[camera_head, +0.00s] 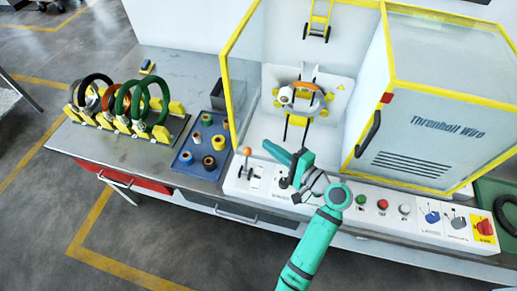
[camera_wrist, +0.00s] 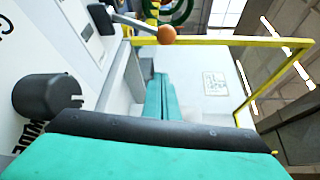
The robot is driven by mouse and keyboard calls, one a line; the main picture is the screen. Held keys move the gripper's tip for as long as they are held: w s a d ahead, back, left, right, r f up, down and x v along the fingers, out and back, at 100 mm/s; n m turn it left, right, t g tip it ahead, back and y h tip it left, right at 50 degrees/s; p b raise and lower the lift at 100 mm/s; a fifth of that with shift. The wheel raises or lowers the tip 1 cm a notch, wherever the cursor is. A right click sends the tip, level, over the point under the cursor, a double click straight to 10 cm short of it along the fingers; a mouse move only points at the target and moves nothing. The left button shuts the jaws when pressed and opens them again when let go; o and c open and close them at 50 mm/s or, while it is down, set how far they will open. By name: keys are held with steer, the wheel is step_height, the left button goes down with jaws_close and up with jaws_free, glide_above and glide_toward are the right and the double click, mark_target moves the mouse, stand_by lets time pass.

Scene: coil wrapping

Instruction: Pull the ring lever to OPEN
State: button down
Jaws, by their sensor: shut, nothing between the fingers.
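A lever with an orange ball knob (camera_head: 247,152) stands at the left end of the white control panel (camera_head: 233,184). The knob also shows at the top of the wrist view (camera_wrist: 167,36), beyond my fingertips. A black knob (camera_wrist: 48,98) shows at the left of the wrist view.
A yellow-framed enclosure (camera_head: 228,95) stands behind the panel, with a ring assembly (camera_head: 303,97) inside. A blue tray (camera_head: 187,162) of spools and a rack of coils (camera_head: 125,105) lie to the left. Buttons and a red-yellow switch (camera_head: 484,229) line the panel's right.

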mark_target(247, 160)
steer(key=x, duration=0.3)
steer(key=shift+w+a, duration=0.1)
steer(key=shift+a, duration=0.05)
steer(key=shift+s+a+r, duration=0.1)
steer(key=shift+s+a, duration=0.2)
steer(key=shift+s, duration=0.25)
steer(key=shift+s+a+r, duration=0.1)
steer(key=shift+s+a, duration=0.15)
steer(key=shift+s, duration=0.25)
steer(key=shift+s+a+r, duration=0.2)
steer(key=shift+s+a, duration=0.2)
steer(key=shift+s, duration=0.25)
steer(key=shift+a, duration=0.1)
